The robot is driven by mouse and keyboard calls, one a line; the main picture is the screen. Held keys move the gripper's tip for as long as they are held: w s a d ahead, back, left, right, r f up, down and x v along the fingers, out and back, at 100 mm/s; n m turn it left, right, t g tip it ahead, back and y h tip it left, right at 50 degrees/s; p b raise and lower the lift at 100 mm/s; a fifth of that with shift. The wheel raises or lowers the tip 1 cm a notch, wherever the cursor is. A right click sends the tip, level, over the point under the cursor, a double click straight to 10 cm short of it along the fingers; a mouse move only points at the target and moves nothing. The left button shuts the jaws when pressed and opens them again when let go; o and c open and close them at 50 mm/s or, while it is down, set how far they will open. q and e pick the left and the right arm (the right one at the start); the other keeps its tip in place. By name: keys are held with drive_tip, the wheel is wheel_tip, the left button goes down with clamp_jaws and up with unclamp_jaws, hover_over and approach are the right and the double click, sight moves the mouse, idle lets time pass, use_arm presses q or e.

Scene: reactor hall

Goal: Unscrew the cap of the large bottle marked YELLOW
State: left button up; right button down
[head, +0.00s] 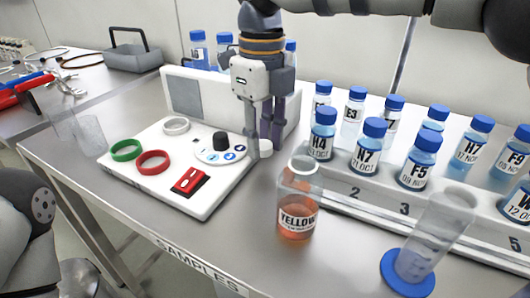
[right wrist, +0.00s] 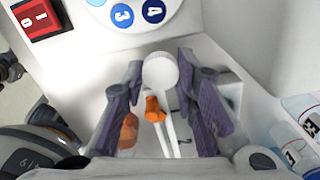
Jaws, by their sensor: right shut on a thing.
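The YELLOW bottle (head: 298,209) stands upright on the bench in the head view, with orange liquid low inside. Its top shows a pale rim with no blue cap, and the neck looks open. My right gripper (head: 265,145) points down, behind and left of the bottle, apart from it. It is shut on a small white round cap (right wrist: 160,71), which shows between the fingertips in the right wrist view. A small orange piece (right wrist: 155,109) shows just below the cap there. My left gripper is not in view.
A white device with a knob (head: 221,141) and red switch (head: 189,181) lies left of the bottle. Coloured rings (head: 153,162) lie on it. A rack (head: 380,213) of blue-capped bottles stands right. A measuring cylinder (head: 432,240) stands in front of the rack.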

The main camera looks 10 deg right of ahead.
sight(265, 142)
drive_tip(key=shift+w+d+f, duration=0.1)
drive_tip(key=shift+d+f, duration=0.05)
drive_tip(key=shift+f, duration=0.8)
drive_tip(key=shift+w+d+f, duration=0.1)
drive_tip(key=shift+f, duration=0.85)
drive_tip(key=shift+f, duration=0.1)
drive_tip(key=c, duration=1.3)
unclamp_jaws()
